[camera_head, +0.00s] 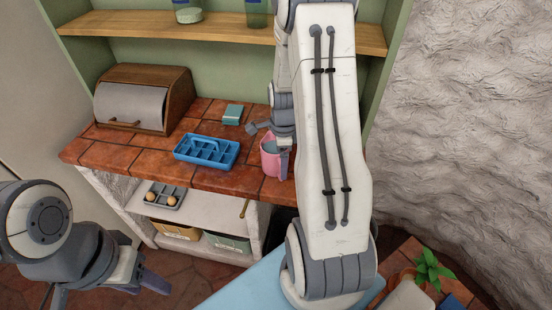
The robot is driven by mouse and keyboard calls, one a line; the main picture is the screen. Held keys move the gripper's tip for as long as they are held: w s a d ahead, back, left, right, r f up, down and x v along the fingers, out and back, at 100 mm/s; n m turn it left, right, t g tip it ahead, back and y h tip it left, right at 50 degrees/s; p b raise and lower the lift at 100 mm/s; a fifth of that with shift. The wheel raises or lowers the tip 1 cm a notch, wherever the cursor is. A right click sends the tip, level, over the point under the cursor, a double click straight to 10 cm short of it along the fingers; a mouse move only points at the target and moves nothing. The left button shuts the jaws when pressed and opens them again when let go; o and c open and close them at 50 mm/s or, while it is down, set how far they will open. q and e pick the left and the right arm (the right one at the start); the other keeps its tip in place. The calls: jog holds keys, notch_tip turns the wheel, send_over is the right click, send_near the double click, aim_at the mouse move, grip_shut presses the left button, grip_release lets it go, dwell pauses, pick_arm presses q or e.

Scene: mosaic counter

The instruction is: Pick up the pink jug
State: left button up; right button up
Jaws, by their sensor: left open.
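The pink jug (268,163) stands on the tiled counter near its front edge, partly hidden by my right arm and gripper. My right gripper (270,143) reaches down at the jug. One finger shows beyond the jug's upper left and another overlaps its right side. I cannot tell whether they touch or grip it. My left gripper (106,290) is low at the lower left, open and empty, with its fingers wide apart, well away from the jug.
A blue caddy (206,150) stands left of the jug, with a teal box (232,114) behind. A wooden bread box (143,99) is at the back left. Below is a shelf with a grey tray (165,195) and bins. A potted plant (432,268) is at the lower right.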

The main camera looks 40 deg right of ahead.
notch_tip(320, 180, down, 5)
jog(key=shift+a+r+p, duration=0.15)
jog(key=shift+p, duration=0.7)
jog(key=shift+f, duration=0.3)
grip_shut()
jog(key=shift+w, duration=0.1)
